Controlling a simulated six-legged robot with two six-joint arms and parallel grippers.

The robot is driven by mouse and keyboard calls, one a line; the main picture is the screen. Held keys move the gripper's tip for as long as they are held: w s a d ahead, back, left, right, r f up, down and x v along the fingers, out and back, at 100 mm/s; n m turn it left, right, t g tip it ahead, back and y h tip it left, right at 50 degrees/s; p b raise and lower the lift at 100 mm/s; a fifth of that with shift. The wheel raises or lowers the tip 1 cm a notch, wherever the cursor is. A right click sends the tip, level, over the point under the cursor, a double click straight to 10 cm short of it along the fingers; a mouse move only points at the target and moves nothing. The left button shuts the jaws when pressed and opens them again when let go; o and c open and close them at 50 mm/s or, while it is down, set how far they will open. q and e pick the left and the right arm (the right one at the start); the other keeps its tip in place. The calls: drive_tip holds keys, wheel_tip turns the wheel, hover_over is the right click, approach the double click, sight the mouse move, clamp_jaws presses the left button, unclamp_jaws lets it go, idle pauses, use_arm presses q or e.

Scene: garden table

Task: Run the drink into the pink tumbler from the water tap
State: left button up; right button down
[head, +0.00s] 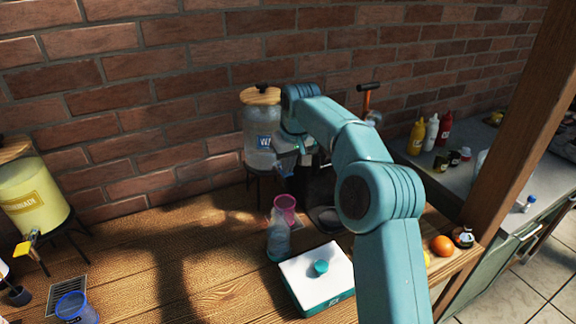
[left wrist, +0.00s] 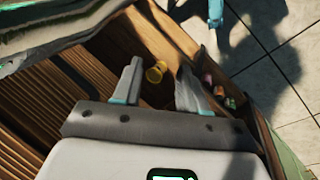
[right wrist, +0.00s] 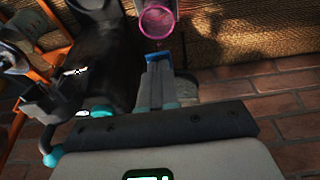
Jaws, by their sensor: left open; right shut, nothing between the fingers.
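The water dispenser (head: 258,130), a clear jar with a wooden lid and a blue label, stands on a dark stand against the brick wall. The pink tumbler (head: 285,204) stands upright on the table in front of it, partly behind a clear bottle-like vessel (head: 278,238). In the right wrist view the tumbler (right wrist: 157,22) shows its open rim just beyond the fingertips. My right gripper (head: 286,168) is shut and empty at the dispenser's tap; a blue piece, seemingly the tap lever (right wrist: 157,58), is at its tips. Contact and any flow are unclear. My left gripper (left wrist: 160,84) is open and empty.
A yellow lemonade dispenser (head: 34,195) stands at the left, with a blue tumbler (head: 76,308) near the front. A white box (head: 316,276) with a teal item lies before the tumbler. An orange (head: 441,246) is at the right. The table's left middle is free.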

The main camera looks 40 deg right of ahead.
sight(289, 176)
drive_tip(key=shift+d+f, duration=0.1)
drive_tip(key=shift+w, duration=0.1)
drive_tip(key=shift+f+b, duration=0.15)
drive_tip(key=shift+b, duration=0.15)
drive_tip(key=f+t+b, duration=0.1)
drive_tip(key=b, duration=0.5)
drive_tip(key=s+f+t+h+b, duration=0.1)
drive_tip(key=t+b, duration=0.1)
drive_tip(key=b, duration=0.4)
drive_tip(key=shift+s+a+f+b, duration=0.15)
drive_tip(key=shift+a+f+b, duration=0.05)
drive_tip(key=shift+f+b, duration=0.2)
drive_tip(key=shift+a+r+p, duration=0.1)
drive_tip(key=shift+r+p, duration=0.45)
drive_tip(key=shift+r, duration=0.05)
